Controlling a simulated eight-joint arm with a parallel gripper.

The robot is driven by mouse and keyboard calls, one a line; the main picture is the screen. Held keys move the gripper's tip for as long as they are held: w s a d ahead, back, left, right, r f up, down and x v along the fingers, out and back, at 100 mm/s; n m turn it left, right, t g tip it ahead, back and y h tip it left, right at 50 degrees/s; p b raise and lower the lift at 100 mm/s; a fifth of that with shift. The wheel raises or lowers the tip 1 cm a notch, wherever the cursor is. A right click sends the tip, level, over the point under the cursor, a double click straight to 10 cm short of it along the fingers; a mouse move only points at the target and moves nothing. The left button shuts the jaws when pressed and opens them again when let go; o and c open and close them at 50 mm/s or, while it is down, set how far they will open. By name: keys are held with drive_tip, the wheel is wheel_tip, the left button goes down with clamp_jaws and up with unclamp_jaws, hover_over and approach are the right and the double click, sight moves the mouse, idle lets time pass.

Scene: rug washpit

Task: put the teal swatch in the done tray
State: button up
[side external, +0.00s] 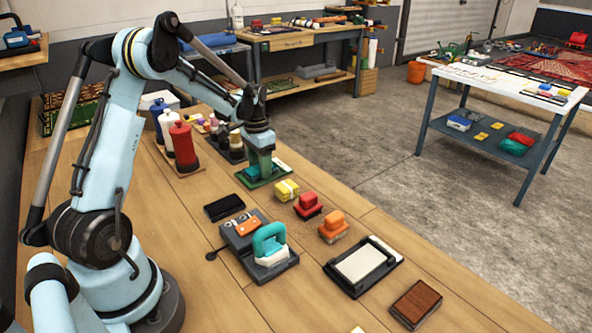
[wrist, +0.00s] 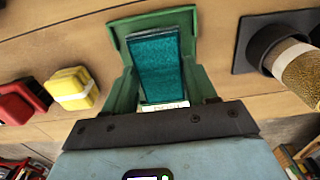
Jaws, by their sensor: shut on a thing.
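The teal swatch (wrist: 156,60) shows in the wrist view as a flat textured piece between the green fingers of my gripper (wrist: 162,82). My gripper is shut on it. In the side view my gripper (side external: 262,170) points straight down, low over a flat green tray (side external: 250,183) with a white label at its far edge. The swatch is mostly hidden by the fingers there. I cannot tell whether the swatch touches the tray floor. The label's writing is too small to read surely.
A yellow block (side external: 286,190), a red-handled block (side external: 308,205) and an orange one (side external: 333,226) stand nearby. Bottles (side external: 183,146) and dark holders with cylinders stand behind. A teal-handled tool (side external: 268,243) rests on a dark stand.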

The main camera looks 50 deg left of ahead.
idle(0.3)
drive_tip(key=o, duration=1.4)
drive_tip(key=shift+r, duration=3.5)
drive_tip(key=shift+d+r, duration=0.15)
drive_tip(key=shift+d, duration=0.1)
drive_tip(key=s+d+r+t+y, duration=0.1)
drive_tip(key=d+r+t, duration=0.15)
drive_tip(key=d, duration=0.35)
drive_tip(key=s+d+r+t, duration=0.1)
drive_tip(key=s+d+r, duration=0.1)
drive_tip(key=d+r, duration=0.3)
drive_tip(key=s+d+f+t, duration=0.1)
drive_tip(key=s+d+t, duration=0.1)
drive_tip(key=d, duration=0.4)
drive_tip(key=s+d+f+t+h, duration=0.1)
drive_tip(key=s+d, duration=0.4)
drive_tip(key=d, duration=0.1)
drive_tip(key=shift+s+t, duration=0.25)
drive_tip(key=shift+t, duration=0.1)
